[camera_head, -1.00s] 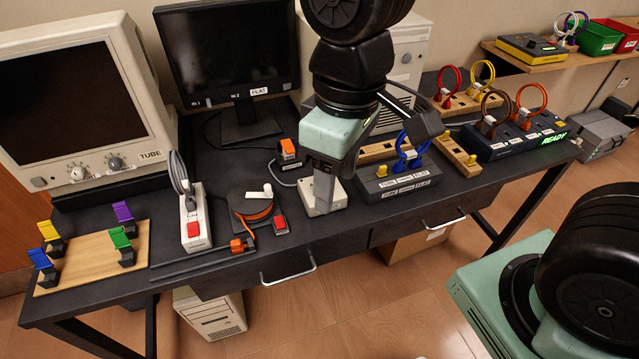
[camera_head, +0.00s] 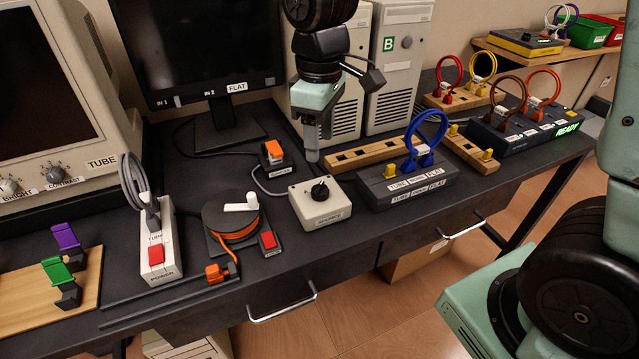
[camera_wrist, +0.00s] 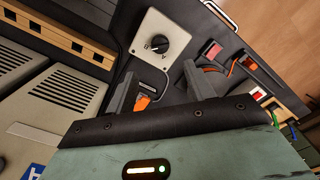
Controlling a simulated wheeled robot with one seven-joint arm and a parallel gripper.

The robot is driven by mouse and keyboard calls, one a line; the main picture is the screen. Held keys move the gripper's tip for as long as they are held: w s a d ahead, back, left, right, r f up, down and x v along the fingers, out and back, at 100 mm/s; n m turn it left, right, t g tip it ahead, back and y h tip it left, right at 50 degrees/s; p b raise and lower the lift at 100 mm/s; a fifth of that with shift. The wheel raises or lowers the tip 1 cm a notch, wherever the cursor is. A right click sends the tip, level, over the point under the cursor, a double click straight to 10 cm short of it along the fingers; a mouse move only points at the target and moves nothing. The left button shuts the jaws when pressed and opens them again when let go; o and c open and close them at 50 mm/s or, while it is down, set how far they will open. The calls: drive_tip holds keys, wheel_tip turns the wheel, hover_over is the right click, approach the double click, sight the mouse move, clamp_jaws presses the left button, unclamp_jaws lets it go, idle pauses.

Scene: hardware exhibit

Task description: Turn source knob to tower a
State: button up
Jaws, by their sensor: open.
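The source box (camera_head: 320,209) is a small white box near the desk's front edge, with a black round knob (camera_head: 319,190) on top. My gripper (camera_head: 312,154) hangs above and behind the box, apart from the knob. In the wrist view its two fingers (camera_wrist: 158,88) are spread with nothing held between them. A computer tower marked B (camera_head: 401,70) stands at the back. Another tower (camera_head: 350,85) beside it is partly hidden by my arm.
A black switch box with a blue cable loop (camera_head: 428,140) stands right of the source box. An orange cable reel (camera_head: 232,216) and a red-button box (camera_head: 268,242) lie to its left. An orange-topped plug block (camera_head: 272,152) is behind it. A wooden slotted rail (camera_head: 372,154) lies behind.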

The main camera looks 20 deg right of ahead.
sight(320, 186)
wheel_tip(320, 186, down, 11)
drive_tip(key=shift+r+b, duration=0.1)
drive_tip(key=shift+b, duration=0.3)
drive_tip(key=c, duration=1)
